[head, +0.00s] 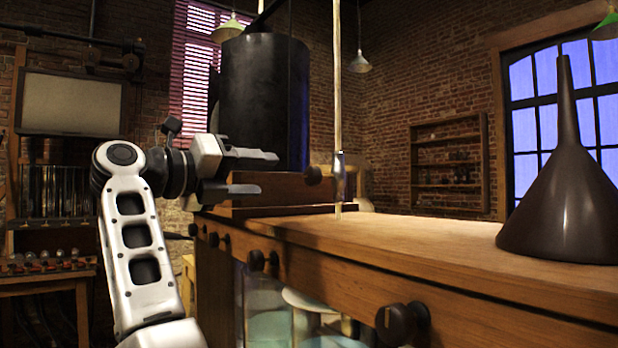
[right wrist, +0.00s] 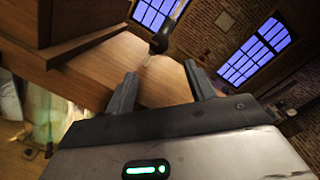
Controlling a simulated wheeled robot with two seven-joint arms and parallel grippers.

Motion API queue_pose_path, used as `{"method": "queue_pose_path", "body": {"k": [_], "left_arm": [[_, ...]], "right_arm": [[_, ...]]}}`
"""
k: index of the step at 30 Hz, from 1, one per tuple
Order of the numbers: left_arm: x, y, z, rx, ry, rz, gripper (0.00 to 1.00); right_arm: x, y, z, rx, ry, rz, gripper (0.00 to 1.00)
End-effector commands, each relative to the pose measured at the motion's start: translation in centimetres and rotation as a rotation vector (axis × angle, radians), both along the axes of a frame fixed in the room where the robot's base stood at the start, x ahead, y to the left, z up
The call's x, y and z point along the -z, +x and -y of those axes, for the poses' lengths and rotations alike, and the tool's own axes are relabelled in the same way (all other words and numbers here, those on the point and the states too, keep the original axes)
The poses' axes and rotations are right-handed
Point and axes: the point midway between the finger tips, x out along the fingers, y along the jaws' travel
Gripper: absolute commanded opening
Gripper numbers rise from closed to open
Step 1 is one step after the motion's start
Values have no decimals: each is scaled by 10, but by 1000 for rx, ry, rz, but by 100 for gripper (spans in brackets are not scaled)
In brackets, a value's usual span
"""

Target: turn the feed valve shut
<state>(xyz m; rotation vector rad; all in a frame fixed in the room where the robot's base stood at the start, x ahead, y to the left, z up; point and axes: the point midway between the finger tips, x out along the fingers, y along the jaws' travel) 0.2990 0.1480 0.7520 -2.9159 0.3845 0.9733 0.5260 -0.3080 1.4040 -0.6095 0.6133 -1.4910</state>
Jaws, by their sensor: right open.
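No part is plainly marked as the feed valve. I cannot tell which, if either, is the valve. My left gripper is out of view.
The wooden bench (head: 440,240) has dark knobs along its front, one (head: 402,323) near and one (head: 257,260) farther off. A dark funnel (head: 565,215) stands spout up at the right. The bench top between rod and funnel is clear. Glass jars (head: 265,305) show below.

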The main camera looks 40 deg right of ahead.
Motion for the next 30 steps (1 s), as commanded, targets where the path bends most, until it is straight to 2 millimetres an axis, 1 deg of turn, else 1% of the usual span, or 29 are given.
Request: {"method": "queue_pose_path", "body": {"k": [1,9,15,18,21,30], "left_arm": [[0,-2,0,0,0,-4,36],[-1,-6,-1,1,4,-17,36],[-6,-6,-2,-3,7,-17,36],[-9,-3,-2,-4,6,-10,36],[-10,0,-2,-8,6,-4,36],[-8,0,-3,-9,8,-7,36]], "right_arm": [[0,0,12,4,1,0,55],[-2,-1,72,6,0,-1,55],[-2,-2,108,4,-1,-1,55],[-1,-1,120,2,-1,-2,55],[-1,-1,128,1,-1,-2,55],[0,-1,132,0,0,-1,55]]}}
